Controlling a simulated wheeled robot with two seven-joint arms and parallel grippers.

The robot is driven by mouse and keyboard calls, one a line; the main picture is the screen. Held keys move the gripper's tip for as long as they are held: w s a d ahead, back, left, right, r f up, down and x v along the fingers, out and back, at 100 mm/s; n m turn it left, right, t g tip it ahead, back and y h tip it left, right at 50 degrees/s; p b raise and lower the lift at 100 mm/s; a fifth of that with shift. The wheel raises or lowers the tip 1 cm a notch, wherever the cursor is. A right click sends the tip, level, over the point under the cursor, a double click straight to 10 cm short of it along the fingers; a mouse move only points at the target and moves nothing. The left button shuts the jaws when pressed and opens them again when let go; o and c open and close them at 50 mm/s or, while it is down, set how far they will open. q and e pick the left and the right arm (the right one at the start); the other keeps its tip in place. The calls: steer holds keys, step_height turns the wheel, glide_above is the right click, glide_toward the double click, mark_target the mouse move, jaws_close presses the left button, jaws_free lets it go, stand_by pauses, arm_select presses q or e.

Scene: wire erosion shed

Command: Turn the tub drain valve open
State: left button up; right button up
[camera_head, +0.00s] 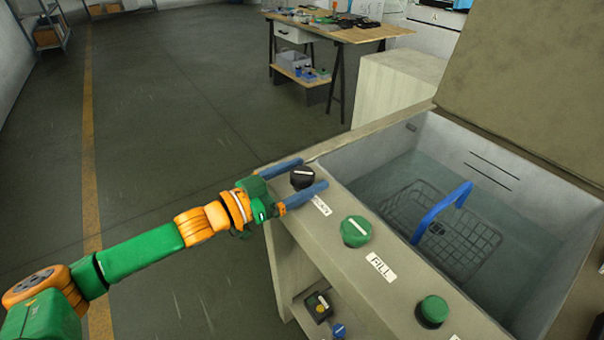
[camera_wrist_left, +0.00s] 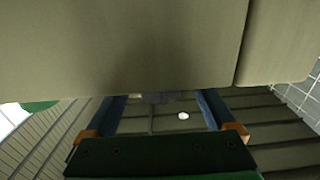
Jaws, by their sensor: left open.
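A black knob (camera_head: 302,178) with a white line on top sits at the far end of the tub's front ledge. A small white label (camera_head: 321,205) beside it is partly covered by a finger, so I cannot read it fully. My left gripper (camera_head: 313,172) is open, its two blue fingers on either side of the knob. I cannot tell whether they touch it. In the left wrist view, a dark shape (camera_wrist_left: 160,98) lies between the spread fingers. The tub (camera_head: 365,157) holds water. My right gripper is not in view.
A green knob (camera_head: 356,231) by a FILL label (camera_head: 381,267) and another green knob (camera_head: 433,311) stand nearer on the ledge. A wire basket (camera_head: 472,250) with a blue handle (camera_head: 440,208) sits in the tub. A workbench (camera_head: 352,35) stands behind. The floor at left is clear.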

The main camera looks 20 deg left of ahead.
arm_select(q)
steer(key=c, duration=1.4)
steer(key=shift+o, duration=0.2)
steer(key=shift+n, duration=0.3)
steer(key=shift+d+r+n+t+y+p, duration=0.15)
steer(key=shift+n+t+y+p, duration=0.5)
steer(key=shift+y, duration=0.35)
steer(key=n+t+y+p, duration=0.1)
steer(key=n+y+p, duration=0.1)
steer(key=y, duration=0.1)
steer(key=shift+t+p, duration=0.25)
steer(key=shift+p, duration=0.15)
steer(key=shift+n+t+y+p, duration=0.35)
steer(key=shift+n+y, duration=0.3)
steer(key=shift+y, duration=0.45)
steer(key=shift+f+n+y, duration=0.2)
steer(key=shift+n+y, duration=0.9)
steer(key=shift+y, duration=0.6)
